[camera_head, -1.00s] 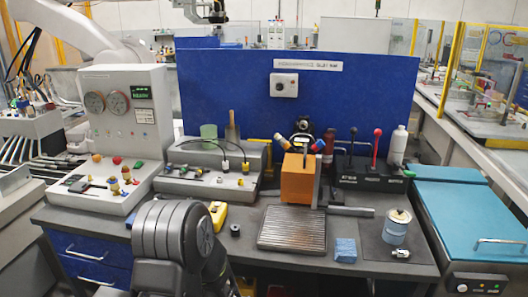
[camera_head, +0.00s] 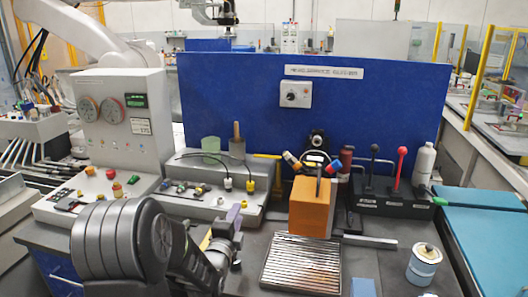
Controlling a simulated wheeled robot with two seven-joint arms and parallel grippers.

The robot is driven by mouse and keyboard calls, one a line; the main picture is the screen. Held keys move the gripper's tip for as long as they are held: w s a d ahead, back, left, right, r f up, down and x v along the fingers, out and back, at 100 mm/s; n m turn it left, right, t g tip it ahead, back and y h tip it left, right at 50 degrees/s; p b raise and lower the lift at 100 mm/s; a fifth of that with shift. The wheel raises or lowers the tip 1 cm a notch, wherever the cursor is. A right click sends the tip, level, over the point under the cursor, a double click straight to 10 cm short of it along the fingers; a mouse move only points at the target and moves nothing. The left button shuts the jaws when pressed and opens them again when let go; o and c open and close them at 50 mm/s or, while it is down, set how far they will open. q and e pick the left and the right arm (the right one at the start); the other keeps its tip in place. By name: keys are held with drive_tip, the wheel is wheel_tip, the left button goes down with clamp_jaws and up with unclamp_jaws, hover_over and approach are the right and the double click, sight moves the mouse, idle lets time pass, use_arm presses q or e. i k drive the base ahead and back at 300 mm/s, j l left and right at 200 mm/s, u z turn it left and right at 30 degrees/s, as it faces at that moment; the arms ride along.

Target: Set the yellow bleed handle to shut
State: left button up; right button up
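No part can be told for certain as the yellow bleed handle. A small yellow-orange tipped arm (camera_head: 291,160) shows on the black round fitting behind the orange block, beside blue and red tips. A small yellow fitting (camera_head: 250,186) also sits on the sloped grey hose panel (camera_head: 215,200). My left gripper (camera_head: 233,220) is at the end of the dark arm from the lower left, in front of that panel's lower edge. It is seen from behind and its finger opening is hidden. It appears apart from both yellow parts. My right gripper is out of view.
A grey gauge console (camera_head: 120,150) stands at left. The orange block (camera_head: 311,208) and ribbed tray (camera_head: 300,265) are to the gripper's right. A black box with a red-knobbed lever (camera_head: 401,151) and a white bottle (camera_head: 424,160) stand farther right. A blue can (camera_head: 423,264) is front right.

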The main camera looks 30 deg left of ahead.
sight(278, 157)
drive_tip(key=i+j, duration=0.25)
drive_tip(key=i, duration=0.2)
drive_tip(key=i+j, duration=0.25)
drive_tip(key=i, duration=0.2)
